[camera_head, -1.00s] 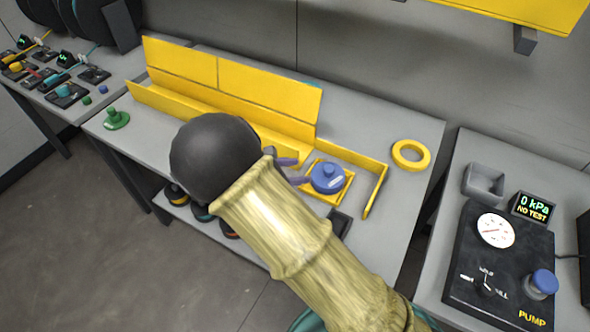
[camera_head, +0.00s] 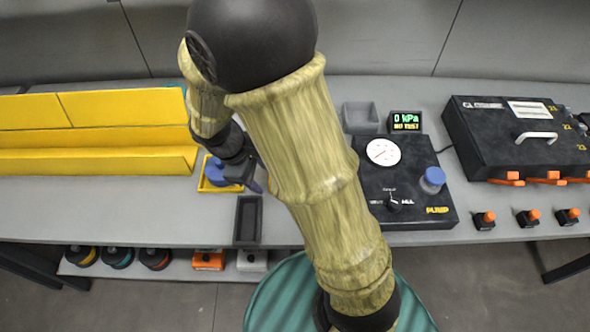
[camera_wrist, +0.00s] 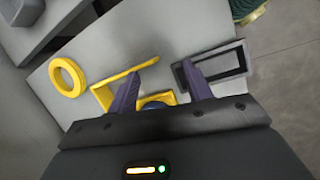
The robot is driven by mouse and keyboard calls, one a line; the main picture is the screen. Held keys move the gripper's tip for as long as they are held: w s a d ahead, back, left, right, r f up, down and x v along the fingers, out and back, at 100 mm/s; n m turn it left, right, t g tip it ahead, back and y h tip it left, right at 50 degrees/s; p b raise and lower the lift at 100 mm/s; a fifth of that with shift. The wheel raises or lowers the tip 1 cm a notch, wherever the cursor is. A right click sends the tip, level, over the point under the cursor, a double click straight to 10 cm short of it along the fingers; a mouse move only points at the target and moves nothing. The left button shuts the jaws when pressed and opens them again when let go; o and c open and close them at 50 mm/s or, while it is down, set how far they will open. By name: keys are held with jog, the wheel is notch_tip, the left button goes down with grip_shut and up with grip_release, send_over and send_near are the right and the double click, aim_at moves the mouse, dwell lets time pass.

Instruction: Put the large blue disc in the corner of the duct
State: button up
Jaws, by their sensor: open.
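The large blue disc (camera_head: 215,170) with a raised knob sits in a square yellow tray (camera_head: 204,186) on the bench, partly covered by my wrist in the head view. In the wrist view, only a sliver of the blue disc (camera_wrist: 153,106) shows between my fingers. My gripper (camera_head: 256,182) is open at the right side of the disc; its two purple fingers also show apart in the wrist view (camera_wrist: 161,82). I cannot tell whether they touch the disc.
A dark rectangular tray (camera_head: 240,236) lies right of the yellow tray, close to my fingers. A yellow ring (camera_wrist: 66,75) lies flat on the bench. The black pump unit (camera_head: 430,190) and a grey bin (camera_head: 360,120) stand to the right. Bare bench lies before the duct.

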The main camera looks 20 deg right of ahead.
jog(key=s+d+r+m+t+y, duration=0.2)
jog(key=s+d+r+m+y, duration=0.2)
jog(key=d+m, duration=0.3)
jog(key=s+m, duration=0.1)
jog(key=m, duration=0.3)
jog(key=shift+s+r, duration=0.3)
